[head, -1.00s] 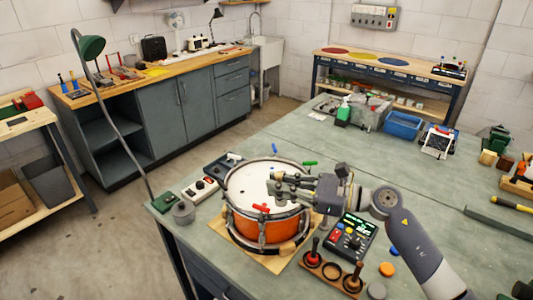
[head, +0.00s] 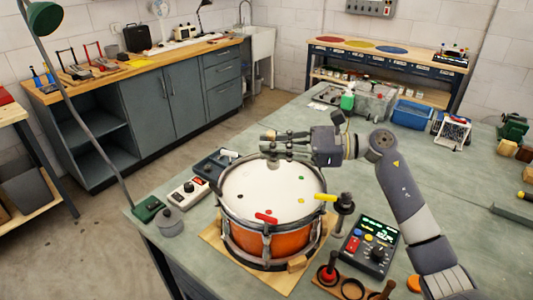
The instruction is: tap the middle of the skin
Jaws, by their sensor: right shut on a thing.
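The drum (head: 281,243) has an orange shell and a round white skin (head: 262,186), and stands upright on the bench. Small coloured dots lie near the skin's edge, and a red-handled piece (head: 265,217) and a yellow-handled piece (head: 325,197) sit at the rim. My right gripper (head: 268,142) is above the far rim, beyond the middle of the skin. The middle of the skin is uncovered. My left gripper is not in view.
A control box with a lit display (head: 368,246) stands right of the drum. A white switch box (head: 188,192) is at the left. Bench room is free beyond my right arm.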

